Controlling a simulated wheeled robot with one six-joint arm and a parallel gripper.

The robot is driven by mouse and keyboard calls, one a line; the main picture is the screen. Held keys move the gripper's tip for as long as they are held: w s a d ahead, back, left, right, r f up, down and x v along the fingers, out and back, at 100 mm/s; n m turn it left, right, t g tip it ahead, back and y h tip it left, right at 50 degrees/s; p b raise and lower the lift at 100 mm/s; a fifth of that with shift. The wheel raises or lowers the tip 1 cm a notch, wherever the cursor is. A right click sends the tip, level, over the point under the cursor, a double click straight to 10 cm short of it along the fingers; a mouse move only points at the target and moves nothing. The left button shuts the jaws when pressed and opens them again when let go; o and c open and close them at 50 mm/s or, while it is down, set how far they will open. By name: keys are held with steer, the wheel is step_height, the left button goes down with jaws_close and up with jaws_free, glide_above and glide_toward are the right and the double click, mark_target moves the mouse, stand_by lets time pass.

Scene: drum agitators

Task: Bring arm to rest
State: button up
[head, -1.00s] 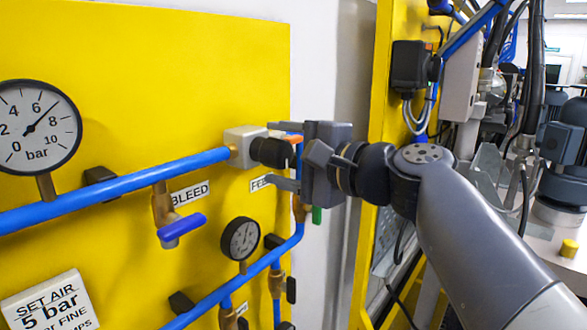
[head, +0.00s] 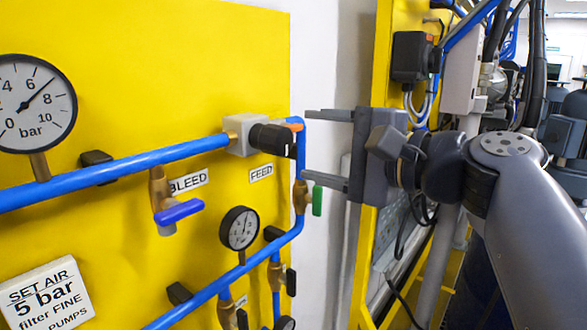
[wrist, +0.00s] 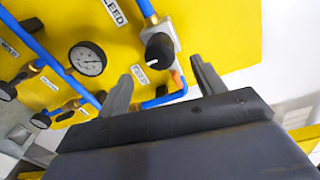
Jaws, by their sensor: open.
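My gripper (head: 330,150) is open and empty in the head view. Its two fingers point left toward the yellow panel (head: 130,60), and its tips are a short way right of the black knob (head: 268,139) on the grey regulator block (head: 240,134). The gripper does not touch the knob. In the wrist view my gripper (wrist: 160,82) shows two spread fingers, with the black knob (wrist: 158,50) beyond and between them. My arm reaches in from the lower right.
Blue pipes (head: 120,170) run across the panel. A blue-handled BLEED valve (head: 180,212), a green-handled valve (head: 317,200), a large gauge (head: 35,102) and a small gauge (head: 239,228) stand out from it. A yellow frame with a black box (head: 412,62) stands behind my gripper.

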mark_target(285, 143)
steer(key=p+x, duration=0.2)
steer(key=x, duration=0.5)
steer(key=shift+p, duration=0.3)
steer(key=shift+w+a+f+n+b, duration=0.1)
steer(key=shift+f+n+b, duration=0.05)
steer(key=shift+n+b, duration=0.15)
steer(key=n+b, duration=0.1)
steer(key=n, duration=0.6)
steer(key=shift+n, duration=0.4)
steer(key=shift+n+t, duration=0.4)
steer(key=shift+n, duration=1.3)
steer(key=shift+s+d, duration=0.4)
